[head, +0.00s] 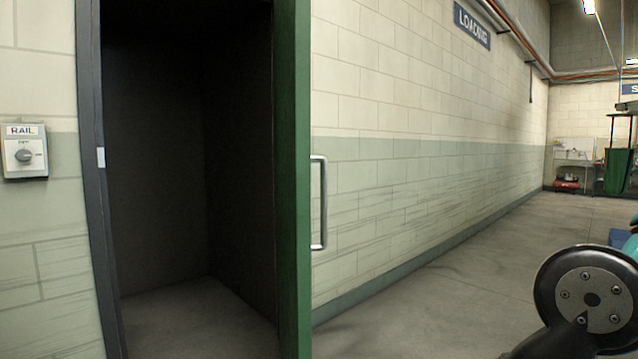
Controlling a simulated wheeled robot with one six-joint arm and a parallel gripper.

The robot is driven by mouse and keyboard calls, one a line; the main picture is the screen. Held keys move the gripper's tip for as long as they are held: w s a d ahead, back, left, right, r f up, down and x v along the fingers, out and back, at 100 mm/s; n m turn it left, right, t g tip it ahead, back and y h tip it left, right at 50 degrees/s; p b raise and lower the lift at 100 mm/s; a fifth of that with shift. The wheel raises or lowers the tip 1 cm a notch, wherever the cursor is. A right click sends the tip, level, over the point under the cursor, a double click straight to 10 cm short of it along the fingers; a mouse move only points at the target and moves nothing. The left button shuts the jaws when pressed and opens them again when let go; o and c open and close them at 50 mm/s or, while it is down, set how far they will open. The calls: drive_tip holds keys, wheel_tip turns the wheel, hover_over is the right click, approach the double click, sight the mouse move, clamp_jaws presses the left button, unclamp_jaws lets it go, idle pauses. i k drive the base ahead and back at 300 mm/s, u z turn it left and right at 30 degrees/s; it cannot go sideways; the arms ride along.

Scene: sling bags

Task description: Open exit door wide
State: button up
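The green exit door (292,180) stands swung open and shows nearly edge-on, just right of the doorway. Its metal bar handle (322,202) sticks out from the door's right side. The dark door frame (96,180) borders the opening on the left, with a small light plate on it. Through the opening I see a dark, bare recess (190,150) with a grey floor. Part of my arm shows at the lower right, apart from the door. My gripper is outside the view.
A wall box marked RAIL (24,152) with a knob is left of the doorway. A long brick wall (420,150) with a LOADING sign (472,26) runs back on the right. The grey floor (450,275) beside it is clear. A green bin (616,170) stands far back.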

sight(294, 158)
drive_tip(key=z, duration=0.8)
drive_tip(key=i, duration=1.1)
